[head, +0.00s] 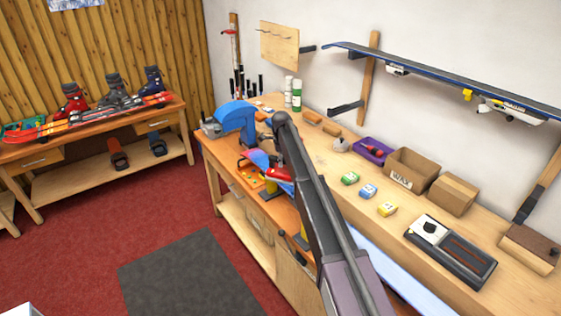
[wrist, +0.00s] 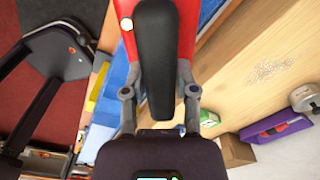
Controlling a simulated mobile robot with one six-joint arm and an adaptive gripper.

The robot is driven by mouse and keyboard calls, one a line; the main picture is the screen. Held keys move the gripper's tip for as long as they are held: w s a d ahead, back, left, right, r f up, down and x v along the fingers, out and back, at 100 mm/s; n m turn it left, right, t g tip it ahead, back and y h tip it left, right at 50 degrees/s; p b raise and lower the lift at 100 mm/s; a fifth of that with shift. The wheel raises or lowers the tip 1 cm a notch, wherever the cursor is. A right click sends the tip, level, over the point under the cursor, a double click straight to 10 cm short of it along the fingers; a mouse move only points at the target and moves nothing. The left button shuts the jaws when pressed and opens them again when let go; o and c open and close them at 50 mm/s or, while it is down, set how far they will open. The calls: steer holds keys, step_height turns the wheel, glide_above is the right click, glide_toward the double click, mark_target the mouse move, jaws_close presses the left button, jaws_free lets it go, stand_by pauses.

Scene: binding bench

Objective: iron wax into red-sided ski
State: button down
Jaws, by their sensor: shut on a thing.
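My gripper (wrist: 158,94) is shut on the black handle of a red iron (wrist: 187,28) in the wrist view, with one finger on each side of it. In the head view the iron (head: 279,174) shows as a small red shape beside my arm, over the front of the workbench; the arm hides most of my gripper. A long pale blue strip (head: 385,265), perhaps a ski, lies along the bench's front edge, partly behind my arm. I cannot tell whether its sides are red. Blue surfaces (wrist: 119,68) show beside the iron in the wrist view. The iron's sole is hidden.
Green (head: 350,178), blue (head: 368,191) and yellow (head: 387,209) blocks lie on the workbench, near a box marked WAX (head: 402,178) and a purple tray (head: 364,152). A blue machine (head: 235,117) stands at its far end. Red skis (head: 45,128) lie on the left bench.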

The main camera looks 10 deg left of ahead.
steer(key=shift+s+d, duration=0.1)
steer(key=shift+s+d, duration=1.15)
steer(key=shift+s, duration=0.1)
steer(key=shift+s+d+f, duration=0.1)
steer(key=shift+s+d, duration=1.05)
steer(key=shift+d, duration=0.1)
steer(key=shift+s+d, duration=1.15)
steer(key=shift+s+d, duration=0.1)
steer(key=shift+s+d, duration=1.15)
steer(key=shift+s, duration=0.05)
